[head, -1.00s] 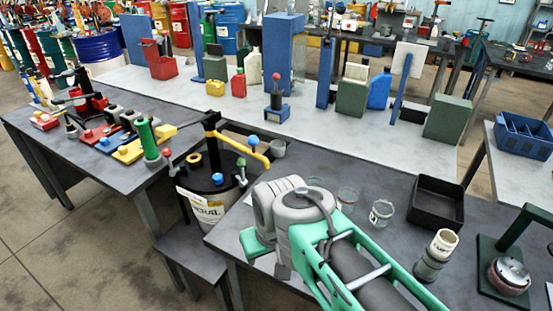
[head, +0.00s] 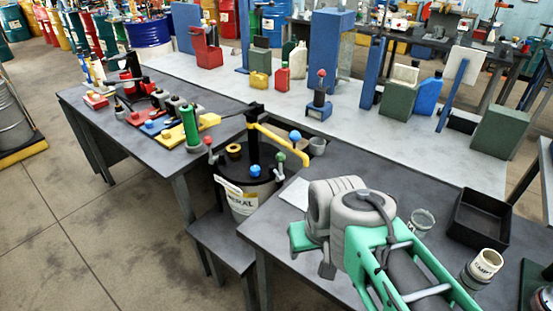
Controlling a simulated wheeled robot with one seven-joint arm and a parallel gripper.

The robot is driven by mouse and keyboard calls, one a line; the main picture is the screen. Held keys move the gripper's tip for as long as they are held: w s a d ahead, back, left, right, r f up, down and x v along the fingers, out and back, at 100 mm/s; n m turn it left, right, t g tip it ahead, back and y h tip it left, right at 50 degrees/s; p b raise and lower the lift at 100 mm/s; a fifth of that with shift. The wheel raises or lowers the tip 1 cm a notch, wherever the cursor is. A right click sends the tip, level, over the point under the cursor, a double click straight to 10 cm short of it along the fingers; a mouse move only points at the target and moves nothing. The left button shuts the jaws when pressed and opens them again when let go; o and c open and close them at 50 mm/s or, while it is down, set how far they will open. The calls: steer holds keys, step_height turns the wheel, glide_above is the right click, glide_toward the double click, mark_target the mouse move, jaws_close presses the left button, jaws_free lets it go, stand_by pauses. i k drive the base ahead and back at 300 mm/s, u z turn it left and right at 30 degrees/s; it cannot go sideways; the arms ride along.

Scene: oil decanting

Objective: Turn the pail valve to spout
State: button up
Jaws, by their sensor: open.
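The white pail (head: 243,202) has a dark lid (head: 238,178) and a partly hidden label. A black pump column (head: 254,135) with a crossbar on top rises from it. A yellow spout arm (head: 280,147) runs right from the column, with a blue ball (head: 295,136) near it. Red, blue and green knobs sit around the lid; I cannot tell which belongs to the valve. My gripper (head: 316,250) is right of and nearer than the pail, apart from it, over the front table. It is open and appears empty; its fingertips are partly hidden by my wrist.
The pail stands on a low grey stand (head: 222,243) between two dark tables. A small grey cup (head: 317,146) is near the spout end.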

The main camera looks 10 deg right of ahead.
mark_target(255, 171)
steer(key=u, duration=0.95)
steer(key=k, duration=1.25)
steer(key=u, duration=1.15)
steer(key=i, duration=2.4)
steer(key=z, duration=1.6)
steer(key=i, duration=0.9)
steer(key=z, duration=0.95)
steer(key=i, duration=0.55)
